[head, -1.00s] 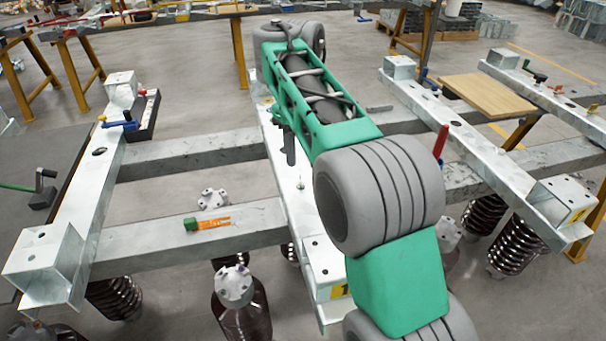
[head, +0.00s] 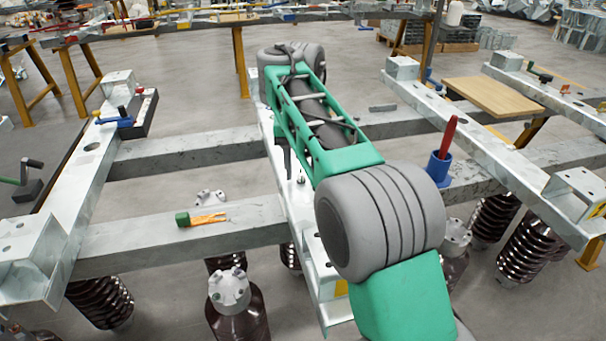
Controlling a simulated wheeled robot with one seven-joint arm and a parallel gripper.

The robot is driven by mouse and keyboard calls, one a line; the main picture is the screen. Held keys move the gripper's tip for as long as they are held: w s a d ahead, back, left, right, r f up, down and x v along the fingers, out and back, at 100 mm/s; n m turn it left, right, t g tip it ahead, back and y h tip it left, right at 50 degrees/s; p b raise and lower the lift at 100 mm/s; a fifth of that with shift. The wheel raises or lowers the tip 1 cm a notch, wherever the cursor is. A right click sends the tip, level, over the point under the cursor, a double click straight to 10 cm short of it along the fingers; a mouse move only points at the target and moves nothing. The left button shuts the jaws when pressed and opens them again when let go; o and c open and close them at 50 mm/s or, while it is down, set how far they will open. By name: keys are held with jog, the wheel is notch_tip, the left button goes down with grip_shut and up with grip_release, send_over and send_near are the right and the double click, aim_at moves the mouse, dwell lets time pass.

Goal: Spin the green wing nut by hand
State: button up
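My green and grey arm reaches away over the middle pale metal beam (head: 277,137). Only a thin dark sliver that looks like part of my gripper (head: 287,160) shows below the far arm link. Its fingertips are hidden, so I cannot tell whether it is open or shut, or touching anything. I cannot make out the green wing nut; the arm covers much of the middle beam. A small upright bolt (head: 301,181) shows on that beam, just in front of the arm.
A green block with an orange-handled tool (head: 205,219) lies on the near crossbar (head: 130,250). A blue cup holding a red-handled tool (head: 438,168) stands right of my arm. The left beam (head: 75,185) carries a blue-handled item (head: 122,120). Ribbed brown insulators (head: 495,225) stand below.

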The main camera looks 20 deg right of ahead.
jog(key=shift+c, duration=0.6)
grip_shut()
jog(key=shift+d, duration=0.2)
jog(key=shift+a, duration=0.2)
jog(key=shift+n, duration=0.4)
